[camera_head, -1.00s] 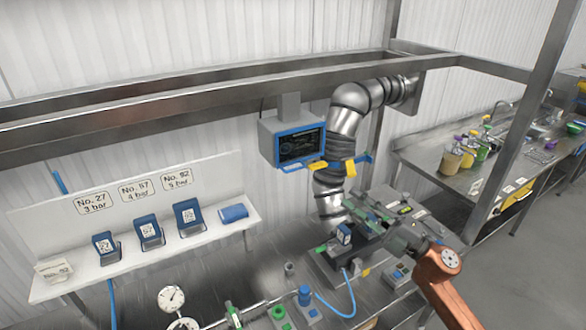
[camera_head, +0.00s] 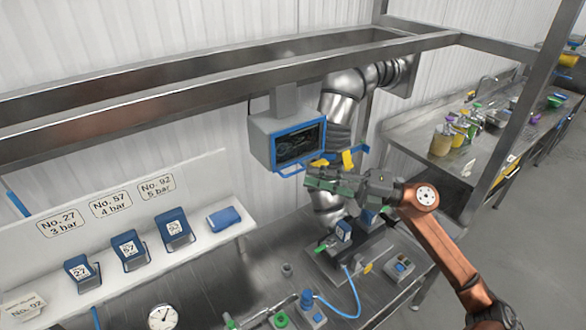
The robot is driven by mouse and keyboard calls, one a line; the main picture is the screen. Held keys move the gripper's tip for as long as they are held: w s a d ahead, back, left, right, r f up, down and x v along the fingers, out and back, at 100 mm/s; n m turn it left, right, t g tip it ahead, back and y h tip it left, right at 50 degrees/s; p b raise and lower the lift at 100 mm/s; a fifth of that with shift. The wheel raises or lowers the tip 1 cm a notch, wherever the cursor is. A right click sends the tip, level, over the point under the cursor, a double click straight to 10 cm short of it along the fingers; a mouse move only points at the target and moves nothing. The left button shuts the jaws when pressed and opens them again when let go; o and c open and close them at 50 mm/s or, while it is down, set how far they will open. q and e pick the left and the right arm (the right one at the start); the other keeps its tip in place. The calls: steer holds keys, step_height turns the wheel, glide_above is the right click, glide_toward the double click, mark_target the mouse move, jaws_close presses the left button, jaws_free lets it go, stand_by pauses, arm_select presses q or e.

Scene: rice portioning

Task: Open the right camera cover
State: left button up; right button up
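A monitor (camera_head: 294,147) with a blue frame hangs from the overhead rail. Below it on the right are two small yellow pieces, a left one (camera_head: 319,163) and a right one (camera_head: 347,159), by a blue bracket (camera_head: 362,150). They look like the covers, but I cannot tell whether either is open. My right gripper (camera_head: 312,183), with green fingers, reaches in from the right just below the yellow pieces. A gap shows between it and the right piece, though depth is unclear. Its fingers overlap in this view, so their opening is hidden. My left gripper is not in view.
A shiny metal duct (camera_head: 342,98) rises behind the monitor. Below my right gripper is a bench device (camera_head: 346,262) with a blue hose. A white shelf (camera_head: 128,285) with several blue-framed cards is on the left. A steel frame beam (camera_head: 230,80) crosses above.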

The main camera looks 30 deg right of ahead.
mark_target(294, 172)
steer(key=p+x, duration=0.1)
steer(key=x, duration=0.4)
steer(key=shift+w+a, duration=0.1)
steer(key=shift+a, duration=0.15)
steer(key=shift+w, duration=0.1)
jaws_close()
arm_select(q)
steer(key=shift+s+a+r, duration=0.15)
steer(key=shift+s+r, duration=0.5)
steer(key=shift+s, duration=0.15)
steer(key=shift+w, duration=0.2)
